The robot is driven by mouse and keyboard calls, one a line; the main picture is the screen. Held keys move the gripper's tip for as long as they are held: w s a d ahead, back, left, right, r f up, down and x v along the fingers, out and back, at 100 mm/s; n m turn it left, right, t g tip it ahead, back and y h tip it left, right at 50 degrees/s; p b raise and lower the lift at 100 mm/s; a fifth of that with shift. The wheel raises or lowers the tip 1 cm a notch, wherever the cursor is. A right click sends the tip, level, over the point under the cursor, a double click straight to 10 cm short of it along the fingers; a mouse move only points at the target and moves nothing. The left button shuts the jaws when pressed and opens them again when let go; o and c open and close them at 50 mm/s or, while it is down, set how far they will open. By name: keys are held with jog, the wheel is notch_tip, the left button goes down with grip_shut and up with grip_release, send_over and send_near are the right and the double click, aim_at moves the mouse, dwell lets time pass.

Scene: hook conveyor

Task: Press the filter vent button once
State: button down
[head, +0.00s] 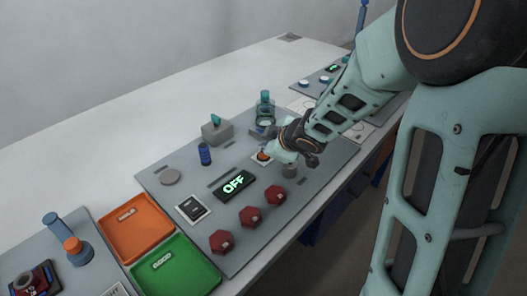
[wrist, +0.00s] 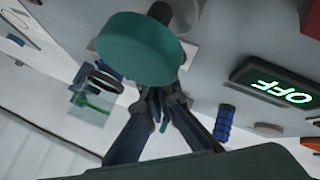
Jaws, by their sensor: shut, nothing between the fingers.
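My gripper (wrist: 160,85) is shut and empty in the wrist view, its dark fingers meeting close to a large teal round cap (wrist: 140,45). The cap partly covers the fingertip area, and I cannot tell whether they touch. My wrist hides part of this area. No readable label shows which control is the filter vent button.
A blue cylinder (head: 205,154), a grey box with a green top (head: 216,131) and a teal-capped jar (head: 265,108) stand farther back. Orange (head: 138,232) and green (head: 176,279) trays lie left.

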aim_at(264, 156)
jog(key=shift+r, duration=0.25)
notch_tip(264, 156, up, 5)
jog(key=p, duration=0.5)
jog(key=shift+r, duration=0.1)
dwell(0.7)
